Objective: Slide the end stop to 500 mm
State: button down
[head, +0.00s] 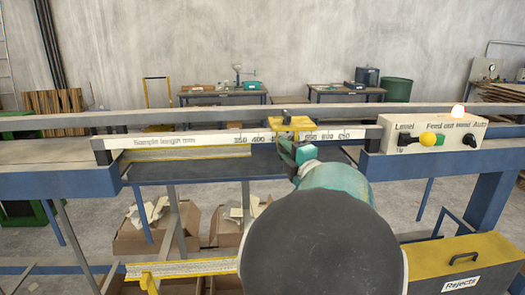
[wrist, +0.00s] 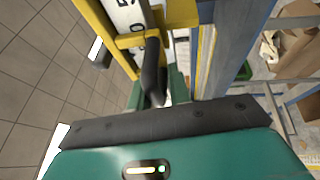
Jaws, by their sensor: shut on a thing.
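The end stop (head: 292,123) is a yellow carriage on the white sample-length scale (head: 200,139). It covers the stretch of scale between the visible 400 and 550 marks, so its exact reading is hidden. My gripper (head: 288,147) reaches up to it from the front and is shut on it. In the wrist view the yellow end stop (wrist: 180,14) lies just beyond my gripper (wrist: 155,88), beside the white scale (wrist: 124,14).
A yellow Rejects bin (head: 462,262) is at the lower right. Cardboard boxes (head: 146,236) sit under the bench. The scale left of the stop looks clear.

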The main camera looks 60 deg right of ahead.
jog(key=shift+s+d+r, duration=0.5)
jog(key=shift+s+d, duration=0.2)
jog(key=shift+s, duration=0.1)
jog(key=c, duration=1.5)
grip_release()
jog(key=shift+s+a, duration=0.1)
jog(key=shift+o, duration=0.2)
jog(key=shift+f, duration=0.25)
jog(key=v, duration=1.3)
jog(key=shift+s+f, duration=0.15)
jog(key=shift+s, duration=0.1)
